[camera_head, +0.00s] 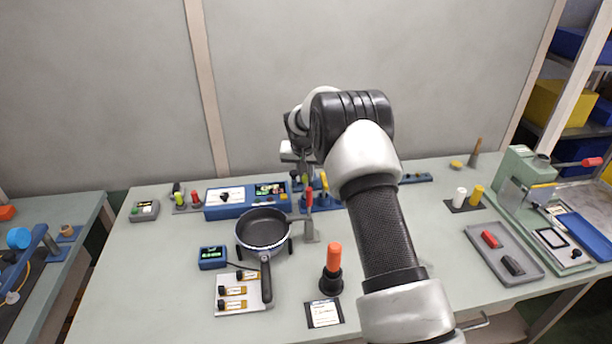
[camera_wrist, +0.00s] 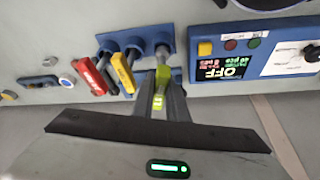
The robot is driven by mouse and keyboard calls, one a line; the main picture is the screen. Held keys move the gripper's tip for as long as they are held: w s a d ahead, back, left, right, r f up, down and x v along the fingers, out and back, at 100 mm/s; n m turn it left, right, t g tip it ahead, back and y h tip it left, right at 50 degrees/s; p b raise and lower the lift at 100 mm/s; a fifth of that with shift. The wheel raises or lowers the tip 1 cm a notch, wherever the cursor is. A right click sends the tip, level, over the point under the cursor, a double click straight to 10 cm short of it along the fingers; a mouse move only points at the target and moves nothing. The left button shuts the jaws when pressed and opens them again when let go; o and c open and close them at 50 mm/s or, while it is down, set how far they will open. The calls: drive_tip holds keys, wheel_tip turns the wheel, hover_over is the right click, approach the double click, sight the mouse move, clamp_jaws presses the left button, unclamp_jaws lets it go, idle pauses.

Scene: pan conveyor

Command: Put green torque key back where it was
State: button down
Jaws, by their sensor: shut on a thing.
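The green torque key (camera_wrist: 159,101) is between my gripper's fingers (camera_wrist: 162,90) in the wrist view. My gripper is shut on its green handle. The key's grey shaft points at the third socket of the blue key rack (camera_wrist: 137,36); I cannot tell how deep it sits. A red key (camera_wrist: 87,76) and a yellow key (camera_wrist: 123,73) stand in the rack's other two sockets, beside the green one. In the head view the red key (camera_head: 309,197) and yellow key (camera_head: 324,184) show below my gripper (camera_head: 304,172). My arm hides part of the rack there.
A blue control box (camera_head: 228,204) stands left of the rack. A pan (camera_head: 264,230) sits in front of it. An orange-handled tool (camera_head: 333,258) stands upright nearer the front. A grey tray (camera_head: 503,252) and a green machine (camera_head: 519,178) are at the right.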

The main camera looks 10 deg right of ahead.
sight(306, 185)
drive_tip(key=shift+f+b, duration=1.45)
drive_tip(key=shift+f, duration=0.5)
drive_tip(key=c, duration=1.7)
unclamp_jaws()
drive_tip(key=shift+o, duration=0.2)
drive_tip(key=s+d+p+v, duration=0.1)
drive_tip(key=s+d+v, duration=0.1)
drive_tip(key=v, duration=1.3)
drive_tip(key=s+d+f+p+v, duration=0.1)
drive_tip(key=d+v, duration=0.1)
drive_tip(key=v, duration=1.3)
drive_tip(key=s+r+n+p, duration=0.1)
drive_tip(key=s+r, duration=0.2)
drive_tip(key=s, duration=0.5)
drive_tip(key=s+r+n+t+y+p, duration=0.1)
drive_tip(key=s+r+p, duration=0.15)
drive_tip(key=s, duration=0.45)
drive_tip(key=s+r+p, duration=0.1)
drive_tip(key=s+r, duration=0.3)
drive_tip(key=s, duration=0.4)
drive_tip(key=s+f+n+p, duration=0.1)
drive_tip(key=s+f, duration=0.1)
drive_tip(key=s, duration=0.8)
drive_tip(key=shift+s+a, duration=0.2)
drive_tip(key=shift+s, duration=0.15)
